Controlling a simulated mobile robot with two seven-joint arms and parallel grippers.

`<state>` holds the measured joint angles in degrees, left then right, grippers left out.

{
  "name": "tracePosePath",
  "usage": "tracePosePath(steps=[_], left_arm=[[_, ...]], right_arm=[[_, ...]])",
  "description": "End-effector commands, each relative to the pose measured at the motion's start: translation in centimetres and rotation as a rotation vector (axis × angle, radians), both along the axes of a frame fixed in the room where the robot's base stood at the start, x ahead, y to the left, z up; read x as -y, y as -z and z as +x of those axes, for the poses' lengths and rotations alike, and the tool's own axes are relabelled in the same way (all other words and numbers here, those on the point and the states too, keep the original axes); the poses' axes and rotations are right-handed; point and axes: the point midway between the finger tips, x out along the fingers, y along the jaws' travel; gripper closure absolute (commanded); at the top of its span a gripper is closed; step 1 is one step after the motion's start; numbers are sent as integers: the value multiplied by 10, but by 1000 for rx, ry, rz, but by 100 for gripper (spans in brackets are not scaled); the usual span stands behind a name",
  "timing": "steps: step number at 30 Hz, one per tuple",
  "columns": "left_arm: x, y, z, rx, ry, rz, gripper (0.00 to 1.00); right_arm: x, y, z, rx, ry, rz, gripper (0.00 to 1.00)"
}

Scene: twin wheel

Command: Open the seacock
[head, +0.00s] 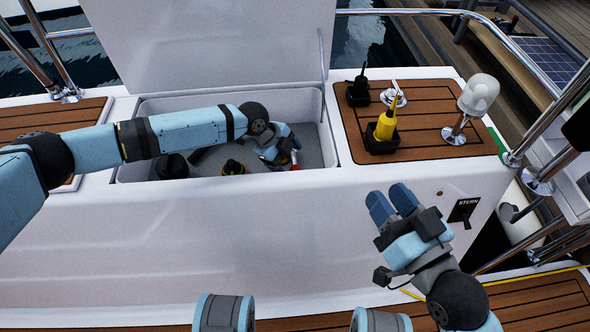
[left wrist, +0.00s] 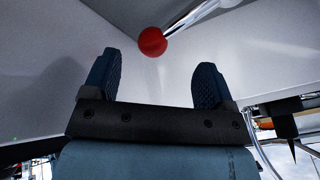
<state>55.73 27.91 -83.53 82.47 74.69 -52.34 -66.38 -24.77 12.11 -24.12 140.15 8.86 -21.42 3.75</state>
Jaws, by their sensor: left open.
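The seacock's handle shows in the left wrist view as a metal lever with a red ball knob (left wrist: 152,42) on its end. In the head view a small bit of red (head: 295,169) shows beside my left gripper (head: 291,153), inside the open locker. My left gripper is open, and its two fingers (left wrist: 152,82) stand wide apart with nothing between them. The knob lies beyond the fingertips, between their lines, not touched. The valve body is hidden or cannot be made out. My right gripper (head: 391,200) is outside the locker, empty, its fingers close together.
The locker (head: 326,150) has a raised white lid (head: 205,45) behind it and a rim around my left arm. Dark fittings (head: 172,166) lie inside. On the right deck stand a yellow handheld device (head: 386,124), a black radio (head: 359,92) and a white lamp (head: 479,95).

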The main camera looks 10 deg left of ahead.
Motion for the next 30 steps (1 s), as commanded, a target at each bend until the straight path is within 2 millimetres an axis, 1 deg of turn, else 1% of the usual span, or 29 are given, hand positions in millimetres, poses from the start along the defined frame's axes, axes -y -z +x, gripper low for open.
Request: tracePosePath(steps=[1,7,12,20,23,24,26,27,28,29,30], left_arm=[[5,13,1,0,1,1,21],[17,36,3,0,1,0,21],[22,43,4,2,0,-1,21],[22,43,4,1,0,0,21],[22,43,4,1,0,0,42],[22,43,4,1,0,0,51],[22,43,4,1,0,0,65],[22,43,4,1,0,0,74],[22,43,4,1,0,0,81],[22,43,4,0,-1,0,88],[22,43,4,-1,-1,-1,88]], right_arm=[[0,9,0,-14,-5,-8,62],[-2,24,0,-60,-23,-33,62],[-2,28,0,-77,-29,-43,62],[-2,28,0,-78,-29,-44,62],[-2,28,0,-79,-29,-44,62],[-2,28,0,-79,-29,-44,62],[-2,28,0,-79,-29,-44,62],[-2,29,0,-79,-29,-44,62],[-2,29,-1,-80,-29,-45,62],[-2,29,-1,-80,-29,-45,62],[-2,29,-1,-80,-29,-45,62]])
